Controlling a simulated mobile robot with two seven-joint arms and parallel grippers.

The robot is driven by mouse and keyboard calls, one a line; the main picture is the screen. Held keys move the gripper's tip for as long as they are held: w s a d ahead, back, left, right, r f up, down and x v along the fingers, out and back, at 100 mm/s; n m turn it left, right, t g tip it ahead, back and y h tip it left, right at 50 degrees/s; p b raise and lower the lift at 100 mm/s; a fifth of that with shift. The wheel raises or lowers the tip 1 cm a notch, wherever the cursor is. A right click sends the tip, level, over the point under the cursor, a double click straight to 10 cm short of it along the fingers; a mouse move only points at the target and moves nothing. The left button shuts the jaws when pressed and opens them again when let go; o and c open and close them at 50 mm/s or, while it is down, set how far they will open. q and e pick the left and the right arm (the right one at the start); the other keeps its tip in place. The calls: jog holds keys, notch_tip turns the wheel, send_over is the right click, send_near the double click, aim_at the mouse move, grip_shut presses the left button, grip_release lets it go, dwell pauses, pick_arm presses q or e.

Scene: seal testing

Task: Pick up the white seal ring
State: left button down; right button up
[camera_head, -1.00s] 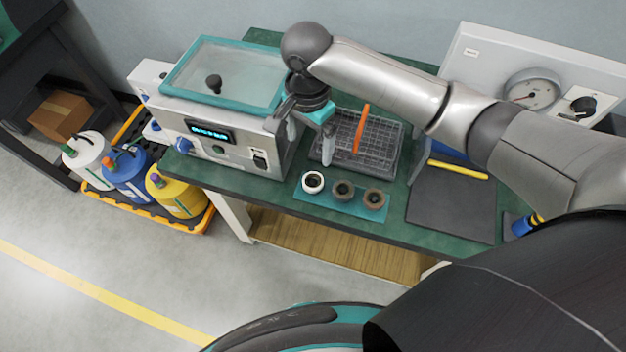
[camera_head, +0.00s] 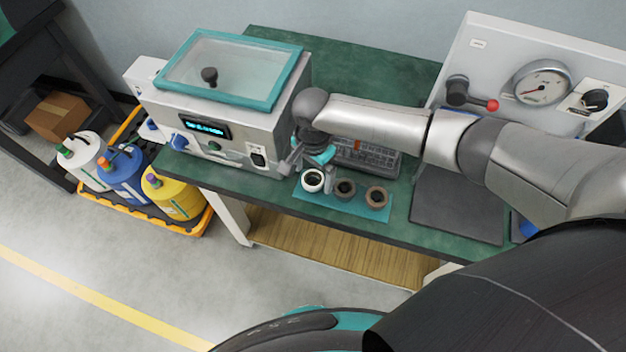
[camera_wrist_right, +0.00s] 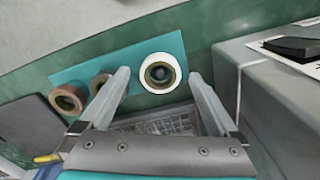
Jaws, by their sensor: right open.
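The white seal ring (camera_head: 312,180) stands at the left end of a teal mat (camera_head: 345,205) near the table's front edge. In the right wrist view the white seal ring (camera_wrist_right: 160,73) shows from above, with a dark centre. My right gripper (camera_wrist_right: 160,80) is open, and in that view the ring appears between its two fingertips. No contact with the ring shows. In the head view my right gripper (camera_head: 302,160) is just behind the ring, partly hidden by its own wrist. My left gripper is not in view.
A grey ring (camera_head: 344,188) and a brown ring (camera_head: 376,196) stand right of the white one on the mat. A box-shaped machine (camera_head: 235,130) is close on the left. A wire basket (camera_head: 370,158) is behind, partly hidden by my arm. A dark pad (camera_head: 455,205) lies to the right.

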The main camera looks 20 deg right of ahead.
jog(key=shift+f, duration=0.25)
jog(key=c, duration=1.5)
jog(key=shift+r, duration=0.15)
notch_tip(320, 180, up, 20)
jog(key=p, duration=0.4)
